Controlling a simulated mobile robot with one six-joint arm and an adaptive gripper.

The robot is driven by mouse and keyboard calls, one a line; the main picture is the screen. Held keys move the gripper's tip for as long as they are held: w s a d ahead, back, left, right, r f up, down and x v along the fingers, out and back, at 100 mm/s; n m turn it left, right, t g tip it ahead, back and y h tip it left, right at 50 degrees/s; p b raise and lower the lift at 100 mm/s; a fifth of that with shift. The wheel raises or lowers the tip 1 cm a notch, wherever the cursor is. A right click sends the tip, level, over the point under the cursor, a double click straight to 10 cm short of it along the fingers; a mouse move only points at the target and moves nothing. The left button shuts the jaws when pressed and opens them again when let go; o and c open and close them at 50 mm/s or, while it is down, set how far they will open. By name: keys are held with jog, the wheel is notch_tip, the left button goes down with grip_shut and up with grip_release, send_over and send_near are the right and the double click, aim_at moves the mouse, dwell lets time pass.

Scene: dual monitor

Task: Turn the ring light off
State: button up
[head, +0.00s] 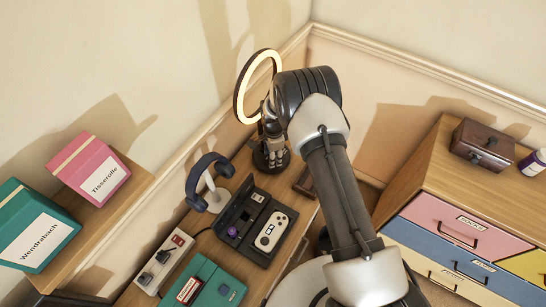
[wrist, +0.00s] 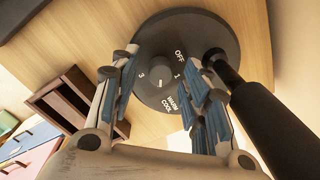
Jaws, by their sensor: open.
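The ring light (head: 239,104) is lit, glowing warm white on its black stand at the back corner of the desk. In the wrist view its round black base (wrist: 202,28) carries the printed marks OFF, 1, 3, WARM and COOL. A grey dial knob (wrist: 158,76) sits in the middle of the base; its exact setting is hard to read. The black pole (wrist: 245,100) rises at the right. My gripper (wrist: 167,68) is open, its blue-padded fingers on either side of the knob, with no clear contact. In the head view my gripper (head: 275,158) is over the base, partly hiding it.
A headphone stand (head: 213,193), a dark tray with a game controller (head: 271,231) and a power strip (head: 162,262) are left of and in front of the base. A brown open box (wrist: 70,98) is close by. A drawer cabinet (head: 440,180) stands at the right.

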jog(key=shift+f, duration=0.4)
jog(key=shift+c, duration=0.3)
grip_shut()
